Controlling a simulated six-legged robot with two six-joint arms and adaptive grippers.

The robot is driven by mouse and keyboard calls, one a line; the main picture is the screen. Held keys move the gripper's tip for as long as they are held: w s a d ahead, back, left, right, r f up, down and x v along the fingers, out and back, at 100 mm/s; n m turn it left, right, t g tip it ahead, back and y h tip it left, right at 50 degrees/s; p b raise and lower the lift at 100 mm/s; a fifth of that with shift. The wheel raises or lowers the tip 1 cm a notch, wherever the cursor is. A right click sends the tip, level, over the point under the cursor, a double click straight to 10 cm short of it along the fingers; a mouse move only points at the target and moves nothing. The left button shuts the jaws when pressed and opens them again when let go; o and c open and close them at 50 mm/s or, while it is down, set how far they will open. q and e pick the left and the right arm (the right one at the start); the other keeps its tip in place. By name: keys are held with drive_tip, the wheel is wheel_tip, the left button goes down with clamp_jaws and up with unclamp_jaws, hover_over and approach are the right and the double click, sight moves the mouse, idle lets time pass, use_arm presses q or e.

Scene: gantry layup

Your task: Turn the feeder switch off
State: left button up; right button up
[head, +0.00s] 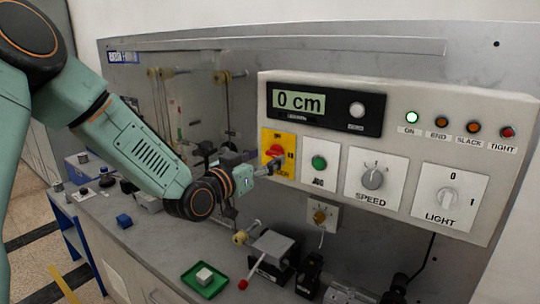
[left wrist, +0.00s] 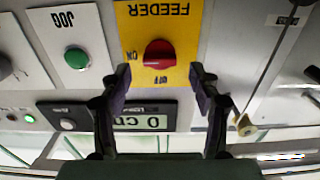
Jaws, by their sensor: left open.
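The feeder switch is a red rotary knob (head: 275,152) on a yellow plate (head: 290,141) at the left of the grey control panel. In the left wrist view, which is upside down, the red knob (left wrist: 160,53) sits on the yellow FEEDER plate (left wrist: 182,18), with ON and OFF printed around it. I cannot tell clearly which mark it points to. My left gripper (head: 272,166) is just in front of the knob. Its fingers (left wrist: 160,74) are open, one on either side of the knob's line, with nothing between them. My right gripper is not in view.
The green JOG button (head: 319,163) is right beside the yellow plate, then the SPEED dial (head: 373,177) and LIGHT switch (head: 447,197). The display (head: 299,102) reads 0 cm and the ON lamp (head: 411,117) glows green. A green tray (head: 205,281) stands on the bench below.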

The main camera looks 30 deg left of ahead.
sight(275, 153)
use_arm(q)
drive_tip(key=shift+w+d, duration=0.25)
drive_tip(key=shift+w, duration=0.6)
drive_tip(key=shift+w+a, duration=0.15)
drive_tip(key=shift+w, duration=0.4)
drive_tip(key=shift+d, duration=0.2)
drive_tip(key=c, duration=0.3)
drive_tip(key=shift+a, duration=0.1)
drive_tip(key=c, duration=0.9)
drive_tip(key=shift+o, duration=0.2)
